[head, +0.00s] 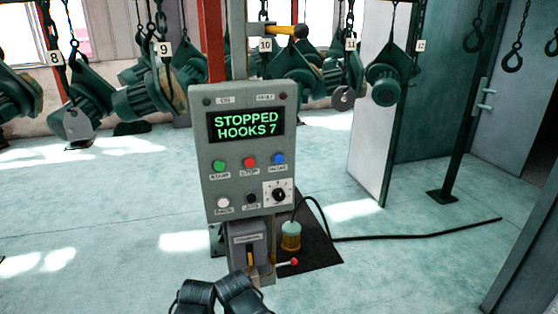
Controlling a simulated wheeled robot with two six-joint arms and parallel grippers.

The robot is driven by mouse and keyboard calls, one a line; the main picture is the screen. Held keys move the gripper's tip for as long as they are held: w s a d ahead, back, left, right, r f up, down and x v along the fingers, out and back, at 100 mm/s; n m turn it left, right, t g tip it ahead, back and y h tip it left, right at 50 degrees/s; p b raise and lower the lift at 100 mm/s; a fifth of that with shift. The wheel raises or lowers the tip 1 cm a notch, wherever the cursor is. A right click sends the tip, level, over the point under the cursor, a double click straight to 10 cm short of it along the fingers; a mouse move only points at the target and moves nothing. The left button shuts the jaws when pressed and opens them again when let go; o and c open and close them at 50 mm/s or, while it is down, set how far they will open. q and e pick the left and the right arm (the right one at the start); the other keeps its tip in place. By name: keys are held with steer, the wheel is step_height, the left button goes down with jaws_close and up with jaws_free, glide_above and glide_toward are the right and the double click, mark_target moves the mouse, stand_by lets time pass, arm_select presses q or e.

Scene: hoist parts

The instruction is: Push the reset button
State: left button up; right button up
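A grey control panel (207,132) stands on a post in the middle of the head view. Its screen (246,125) reads "STOPPED HOOKS 7" in green. Below the screen sit a green button (218,166), a red button (249,162) and a blue button (278,159). A white button (223,203), a small black button (251,198) and a black rotary knob (278,194) are lower. The small labels are blurred, so I cannot tell surely which button is reset. Dark parts of mine show at the bottom edge, below and apart from the panel. I cannot tell which arm they belong to.
Green hoist parts (148,97) hang from numbered hooks behind the panel. A grey box (245,238) sits under it. A jar (291,236) stands on a dark mat (322,252), and a black cable (420,232) runs right. A green post (466,110) stands at right. Floor is otherwise clear.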

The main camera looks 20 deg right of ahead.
jaws_close()
stand_by(1.5)
